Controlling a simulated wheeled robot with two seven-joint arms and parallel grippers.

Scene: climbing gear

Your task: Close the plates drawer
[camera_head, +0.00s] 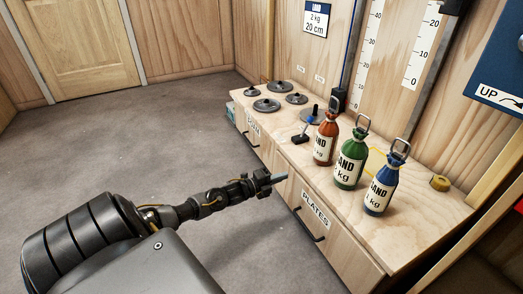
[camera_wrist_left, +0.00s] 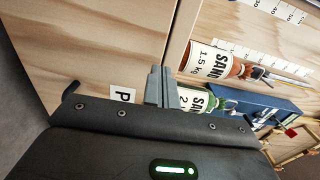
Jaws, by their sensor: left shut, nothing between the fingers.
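The plates drawer (camera_head: 338,245) is the light wood front with a "PLATES" label and a dark bar handle, at the near end of the bench in the head view. No clear gap shows between its front and the bench, so I cannot tell how far it stands out. My left gripper (camera_head: 268,181) is shut and empty, in front of the bench near the drawer's far end. In the left wrist view its fingers (camera_wrist_left: 160,87) are together and hide part of the drawer's label (camera_wrist_left: 122,95). I cannot tell whether they touch the drawer. My right gripper is out of view.
On the wooden bench (camera_head: 430,220) stand a red bottle (camera_head: 325,145), a green bottle (camera_head: 349,165) and a blue bottle (camera_head: 381,190). Several dark plates (camera_head: 267,105) and a yellow tape roll (camera_head: 440,183) lie there too. The grey floor (camera_head: 130,130) is clear.

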